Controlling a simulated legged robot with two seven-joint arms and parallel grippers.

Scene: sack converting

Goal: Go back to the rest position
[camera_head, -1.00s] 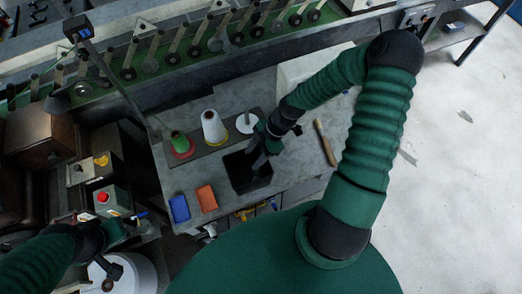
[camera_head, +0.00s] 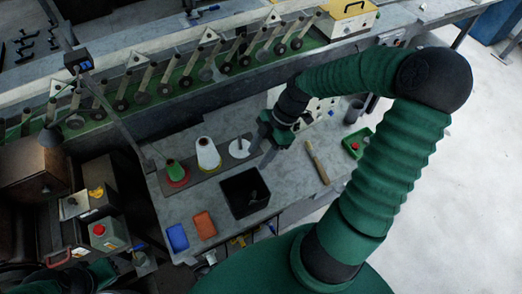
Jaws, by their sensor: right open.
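My right gripper (camera_head: 264,150) is open and empty above the grey worktable (camera_head: 285,180). It is beside the white disc (camera_head: 240,149), up and to the right of the black bin (camera_head: 244,206). A small grey item (camera_head: 253,195) shows inside the bin, apart from the gripper. My right arm comes from the lower right and bends at its dark elbow. My left arm (camera_head: 85,277) shows only in part at the lower left, and its jaws cannot be made out.
A green cone (camera_head: 175,170) and a white cone (camera_head: 208,154) stand on a strip. Blue (camera_head: 177,238) and orange (camera_head: 204,225) trays lie at the front. A wooden-handled tool (camera_head: 318,162) and a green tray (camera_head: 358,147) lie right. A machine rail (camera_head: 150,90) runs behind.

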